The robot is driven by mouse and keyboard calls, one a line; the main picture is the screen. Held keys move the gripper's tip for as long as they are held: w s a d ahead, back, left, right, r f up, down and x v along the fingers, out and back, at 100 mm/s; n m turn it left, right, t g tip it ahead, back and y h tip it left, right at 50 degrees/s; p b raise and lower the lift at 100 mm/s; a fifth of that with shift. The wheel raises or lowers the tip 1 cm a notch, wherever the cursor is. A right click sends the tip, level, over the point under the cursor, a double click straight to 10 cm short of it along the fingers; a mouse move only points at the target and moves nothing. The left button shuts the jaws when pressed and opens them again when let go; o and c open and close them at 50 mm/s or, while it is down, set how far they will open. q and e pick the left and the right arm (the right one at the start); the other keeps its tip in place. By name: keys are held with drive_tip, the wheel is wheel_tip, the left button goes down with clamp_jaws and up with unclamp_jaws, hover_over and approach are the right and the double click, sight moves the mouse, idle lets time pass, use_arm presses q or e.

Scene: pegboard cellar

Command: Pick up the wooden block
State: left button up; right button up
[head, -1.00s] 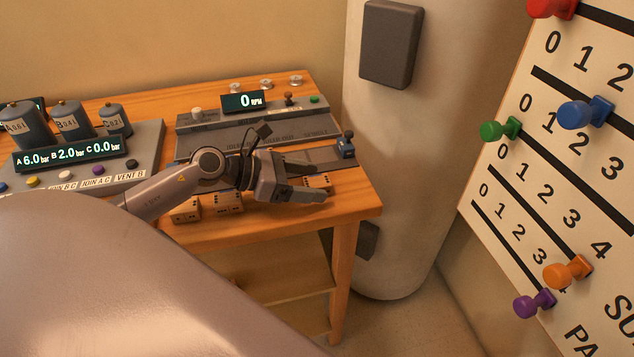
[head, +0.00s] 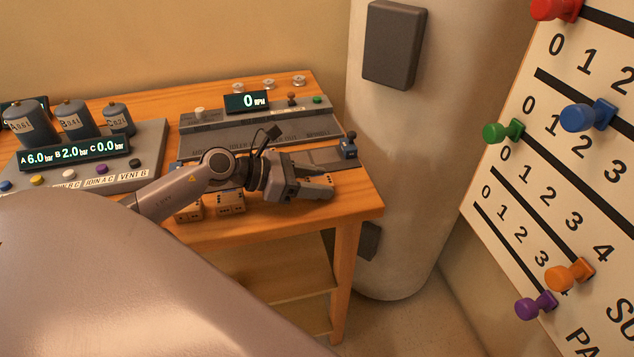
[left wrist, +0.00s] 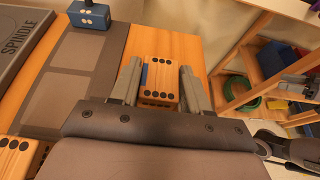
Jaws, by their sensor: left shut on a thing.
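A wooden block with black dots (left wrist: 160,80) lies between the two fingers of my left gripper in the left wrist view. A small blue patch shows on its left side. My left gripper (head: 318,186) is shut on this block at the front right of the wooden table in the head view, where the fingers hide most of it. I cannot tell whether the block is off the table top. Two similar dotted blocks (head: 229,203) sit to the left, partly behind my left forearm; one shows at the lower left of the left wrist view (left wrist: 12,160).
Behind the gripper is a grey spindle panel (head: 215,135) with a display and a blue part (head: 348,148). A console with canisters (head: 150,160) stands left. A pale column (head: 400,200) stands close right of the wooden table (head: 362,200). A pegboard (head: 520,190) is far right.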

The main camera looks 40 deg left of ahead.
use_arm(q)
wheel_tip(320, 180, up, 20)
drive_tip(key=s+d+f+n+t+y+p, duration=0.1)
drive_tip(key=s+d+f+n+y, duration=0.1)
drive_tip(key=s+d+f, duration=0.4)
drive_tip(key=shift+s+d+f+n+t+p, duration=0.15)
drive_tip(key=shift+d+f+n+t+p, duration=0.2)
drive_tip(key=shift+d+f, duration=1.7)
drive_tip(key=shift+a+f+y, duration=0.3)
drive_tip(key=shift+a, duration=0.05)
wheel_tip(320, 180, up, 11)
drive_tip(key=m+g+h+b, duration=0.1)
drive_tip(key=m+g+h, duration=0.1)
drive_tip(key=m+h, duration=0.1)
hover_over(315, 181)
drive_tip(key=shift+f+t, duration=0.15)
drive_tip(key=shift+t, duration=0.1)
